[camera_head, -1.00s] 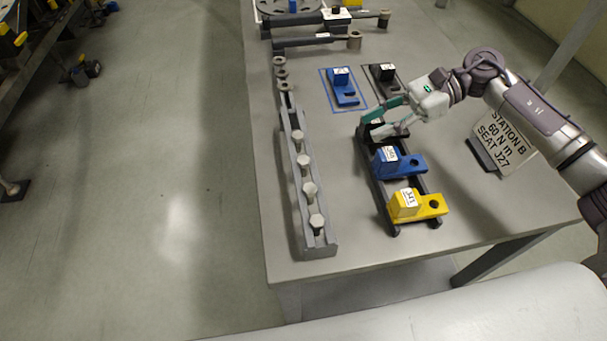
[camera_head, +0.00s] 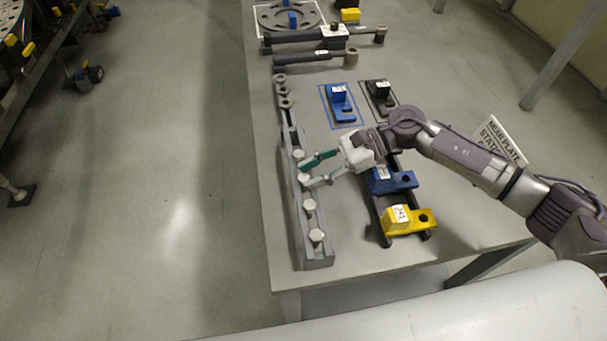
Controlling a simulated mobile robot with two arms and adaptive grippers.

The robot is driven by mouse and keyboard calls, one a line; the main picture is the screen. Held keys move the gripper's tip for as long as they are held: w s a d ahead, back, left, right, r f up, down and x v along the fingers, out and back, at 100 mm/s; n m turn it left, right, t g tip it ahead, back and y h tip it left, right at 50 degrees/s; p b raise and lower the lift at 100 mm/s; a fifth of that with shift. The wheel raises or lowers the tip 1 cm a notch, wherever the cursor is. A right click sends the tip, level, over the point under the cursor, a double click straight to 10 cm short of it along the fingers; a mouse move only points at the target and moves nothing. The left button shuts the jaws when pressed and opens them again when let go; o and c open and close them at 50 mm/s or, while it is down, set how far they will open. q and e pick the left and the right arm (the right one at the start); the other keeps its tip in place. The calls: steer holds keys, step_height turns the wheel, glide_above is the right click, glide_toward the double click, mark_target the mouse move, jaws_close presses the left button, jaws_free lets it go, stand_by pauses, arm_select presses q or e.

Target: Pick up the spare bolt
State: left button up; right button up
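Several pale hex-headed bolts stand in a row in a long grey rack (camera_head: 318,258) on the table. Which one is the spare bolt, the frames do not mark. The far bolt (camera_head: 298,154) and the second bolt (camera_head: 304,178) are by my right gripper (camera_head: 305,174). The third bolt (camera_head: 309,206) and the near bolt (camera_head: 316,235) stand clear of it. My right gripper is open, its two teal and grey fingers pointing left at the rack. The second bolt's head appears at the gap between the fingertips; contact cannot be told. My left gripper is not in view.
A blue block (camera_head: 391,181) and a yellow block (camera_head: 398,218) sit on a dark rack right of the bolts, partly under my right arm. Blue and black blocks, ring nuts (camera_head: 284,92), and torque wrenches (camera_head: 310,57) lie farther back.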

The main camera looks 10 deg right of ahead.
steer(key=shift+a+f, duration=0.1)
steer(key=shift+f, duration=0.05)
jaws_close()
